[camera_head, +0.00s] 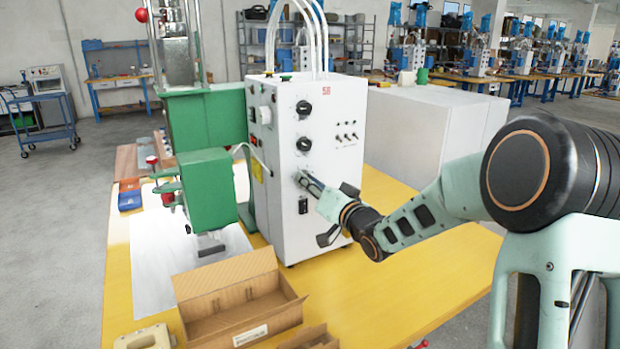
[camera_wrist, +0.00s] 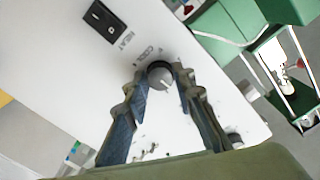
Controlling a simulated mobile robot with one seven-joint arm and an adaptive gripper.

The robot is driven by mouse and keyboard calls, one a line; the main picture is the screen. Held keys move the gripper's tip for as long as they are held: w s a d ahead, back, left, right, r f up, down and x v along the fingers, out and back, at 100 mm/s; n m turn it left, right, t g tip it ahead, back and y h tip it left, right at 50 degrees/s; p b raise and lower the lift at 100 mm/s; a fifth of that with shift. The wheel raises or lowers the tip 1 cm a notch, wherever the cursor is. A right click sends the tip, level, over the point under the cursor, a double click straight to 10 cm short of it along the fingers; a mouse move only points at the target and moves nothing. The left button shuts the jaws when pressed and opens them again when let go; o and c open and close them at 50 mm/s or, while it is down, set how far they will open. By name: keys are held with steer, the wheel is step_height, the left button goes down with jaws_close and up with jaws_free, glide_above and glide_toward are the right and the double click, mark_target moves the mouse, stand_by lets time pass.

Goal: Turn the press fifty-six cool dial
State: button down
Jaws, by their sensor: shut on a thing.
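The press's white control cabinet (camera_head: 285,215) has a red mark that reads like 56 (camera_head: 326,91) near its top. Two black dials (camera_head: 303,125) sit one above the other on its front face. The cool dial (camera_wrist: 160,77) is a round dark knob with a lighter front and a pale pointer line, in the wrist view. Small lettering beside it looks like COOL. My gripper (camera_wrist: 161,72) is shut on this dial, one finger on each side. In the head view my gripper (camera_head: 305,179) reaches the lower front face and hides the dial.
Small toggles (camera_head: 346,136) sit higher on the face. The green press head (camera_head: 208,185) stands left. An open cardboard box (camera_head: 290,312) lies on the yellow table (camera_head: 385,300), whose right part is clear.

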steer(key=shift+m, duration=0.4)
steer(key=c, duration=1.6)
jaws_free()
steer(key=shift+d, duration=0.1)
steer(key=v, duration=1.2)
